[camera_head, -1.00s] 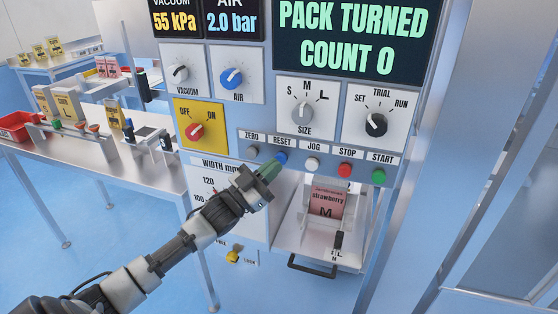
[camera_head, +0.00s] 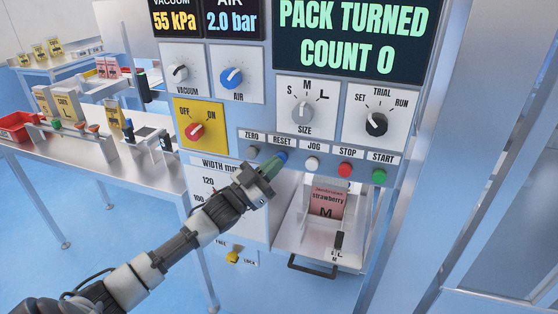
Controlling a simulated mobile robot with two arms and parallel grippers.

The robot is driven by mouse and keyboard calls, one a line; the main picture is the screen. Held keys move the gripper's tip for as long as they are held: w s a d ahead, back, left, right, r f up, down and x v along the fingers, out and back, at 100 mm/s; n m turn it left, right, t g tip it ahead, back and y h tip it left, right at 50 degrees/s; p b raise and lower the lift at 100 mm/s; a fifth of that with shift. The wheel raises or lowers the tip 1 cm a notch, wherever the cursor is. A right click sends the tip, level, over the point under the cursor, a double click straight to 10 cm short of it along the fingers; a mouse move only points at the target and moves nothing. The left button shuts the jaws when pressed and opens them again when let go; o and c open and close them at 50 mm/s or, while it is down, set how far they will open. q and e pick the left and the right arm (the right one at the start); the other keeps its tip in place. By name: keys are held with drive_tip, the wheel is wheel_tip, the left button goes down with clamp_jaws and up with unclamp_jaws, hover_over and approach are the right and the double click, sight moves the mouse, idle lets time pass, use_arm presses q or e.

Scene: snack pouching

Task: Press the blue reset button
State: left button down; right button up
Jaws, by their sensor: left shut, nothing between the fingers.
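The blue reset button (camera_head: 282,157) sits under the RESET label (camera_head: 282,141) in a row on the machine panel. My left gripper (camera_head: 276,163) comes in from the lower left. It is shut and empty, and its green fingertips are right at the lower left of the blue button. I cannot tell whether the tips touch it. The display (camera_head: 352,38) above reads "PACK TURNED COUNT 0". My right gripper is not in view.
The grey ZERO button (camera_head: 252,152) is to the left; the white JOG (camera_head: 312,164), red STOP (camera_head: 345,170) and green START (camera_head: 378,176) buttons are to the right. A pink strawberry pouch (camera_head: 328,201) stands in the opening below. A table (camera_head: 95,166) with goods is at left.

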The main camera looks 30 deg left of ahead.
use_arm(q)
drive_tip(key=shift+w, duration=0.2)
idle(0.4)
drive_tip(key=shift+s+d+p, duration=0.1)
drive_tip(key=shift+s+p, duration=0.25)
drive_tip(key=shift+s, duration=0.35)
drive_tip(key=s+p, duration=0.1)
drive_tip(key=s, duration=0.2)
drive_tip(key=s+d+p, duration=0.1)
drive_tip(key=s+p, duration=0.1)
drive_tip(key=shift+s+d, duration=0.2)
drive_tip(key=shift+s, duration=0.2)
drive_tip(key=shift+f, duration=0.1)
idle(0.4)
